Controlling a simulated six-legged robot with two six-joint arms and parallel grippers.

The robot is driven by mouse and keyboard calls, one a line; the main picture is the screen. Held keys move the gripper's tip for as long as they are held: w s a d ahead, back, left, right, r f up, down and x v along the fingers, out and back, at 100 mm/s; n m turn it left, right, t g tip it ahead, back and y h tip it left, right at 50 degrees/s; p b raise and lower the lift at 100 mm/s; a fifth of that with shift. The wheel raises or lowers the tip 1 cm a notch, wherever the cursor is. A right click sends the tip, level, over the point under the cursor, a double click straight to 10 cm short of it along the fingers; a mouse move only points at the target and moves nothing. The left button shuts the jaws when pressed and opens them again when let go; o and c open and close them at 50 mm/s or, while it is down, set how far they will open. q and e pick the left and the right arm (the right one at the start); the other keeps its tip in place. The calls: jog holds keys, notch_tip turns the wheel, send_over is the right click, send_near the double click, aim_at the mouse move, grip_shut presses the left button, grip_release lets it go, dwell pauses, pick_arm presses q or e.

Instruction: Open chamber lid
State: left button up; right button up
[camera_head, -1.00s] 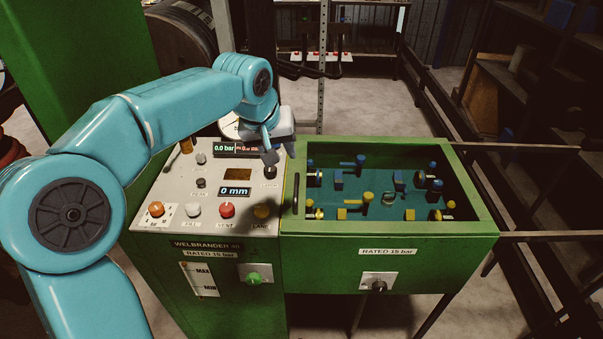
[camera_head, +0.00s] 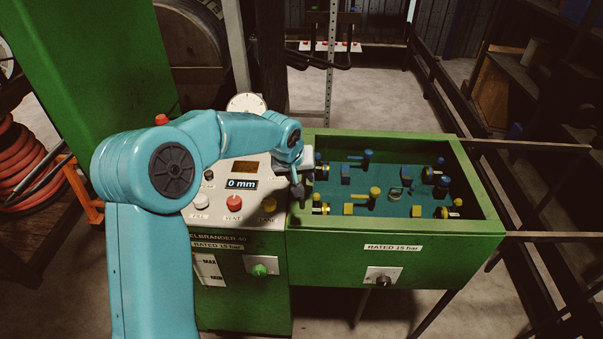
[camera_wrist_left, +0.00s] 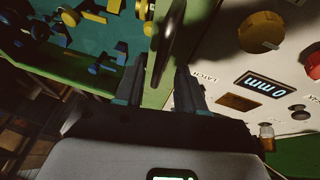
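The green chamber (camera_head: 395,240) stands right of the control panel, its teal interior with blue and yellow fittings visible from above. A clear lid over it cannot be made out. A black bar handle (camera_wrist_left: 171,38) runs along the chamber's panel-side edge in the left wrist view; in the head view my gripper largely hides it. My left gripper (camera_head: 298,188) points down at that edge. In the wrist view its two fingers (camera_wrist_left: 158,78) are apart, with the handle between and just beyond their tips; contact cannot be told. My right gripper is out of view.
The control panel (camera_head: 213,222) with knobs and a "0 mm" display (camera_head: 241,184) lies left of my gripper. A round gauge (camera_head: 247,104) stands behind it. Dark shelving (camera_head: 530,95) is at the right. The space above the chamber looks clear.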

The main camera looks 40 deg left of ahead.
pick_arm(q)
jog(key=shift+w+f, duration=0.1)
jog(key=shift+f, duration=0.1)
jog(key=shift+d+r, duration=0.1)
grip_shut()
